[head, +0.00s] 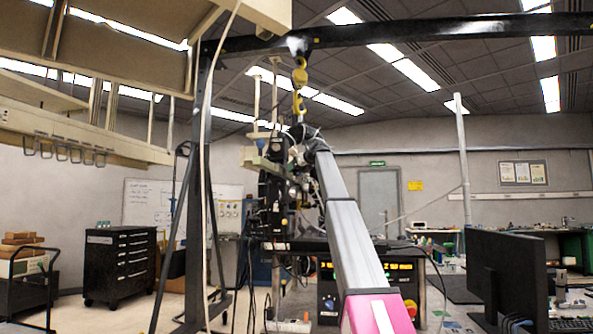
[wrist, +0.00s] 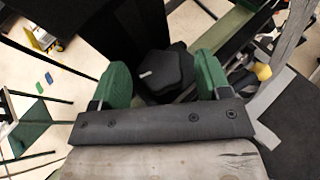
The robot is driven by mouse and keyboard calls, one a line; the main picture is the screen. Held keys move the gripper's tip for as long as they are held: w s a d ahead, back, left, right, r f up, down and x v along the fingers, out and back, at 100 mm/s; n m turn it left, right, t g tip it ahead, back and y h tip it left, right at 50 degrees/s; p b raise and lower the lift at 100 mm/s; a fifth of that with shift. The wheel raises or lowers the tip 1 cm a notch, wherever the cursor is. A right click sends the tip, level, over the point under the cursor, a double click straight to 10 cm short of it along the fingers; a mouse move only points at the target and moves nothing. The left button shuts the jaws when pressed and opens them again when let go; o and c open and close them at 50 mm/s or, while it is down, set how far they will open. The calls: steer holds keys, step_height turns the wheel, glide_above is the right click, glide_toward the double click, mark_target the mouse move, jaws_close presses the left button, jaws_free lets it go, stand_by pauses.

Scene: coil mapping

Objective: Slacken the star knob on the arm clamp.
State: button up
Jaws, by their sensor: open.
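My gripper is open, with a finger on either side of the knob in the picture. I cannot tell how far the knob is from the fingers or whether either touches it. In the head view my arm reaches toward a cluttered black apparatus (head: 276,195). The arm's far end and the knob cannot be made out there.
A black gantry frame (head: 201,150) with a yellow hook (head: 299,75) stands around the apparatus. A black drawer cabinet (head: 119,265) is at the left. A monitor (head: 508,275) stands at the right. In the wrist view a dark column (wrist: 122,40) rises close to the left finger.

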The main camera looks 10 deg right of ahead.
steer(key=c, duration=0.9)
steer(key=shift+w+d, duration=0.1)
steer(key=n+g+y, duration=0.1)
steer(key=n, duration=0.1)
steer(key=n+g+y, duration=0.3)
steer(key=g, duration=0.1)
steer(key=shift+w+d+n+y, duration=0.2)
steer(key=shift+w+n+y, duration=0.1)
steer(key=shift+w+n, duration=0.1)
steer(key=n+g+y, duration=0.1)
steer(key=n+g, duration=0.3)
steer(key=shift+w+g, duration=0.15)
steer(key=shift+g, duration=0.15)
steer(key=shift+n+g, duration=1.1)
steer(key=shift+g, duration=0.2)
steer(key=o, duration=0.9)
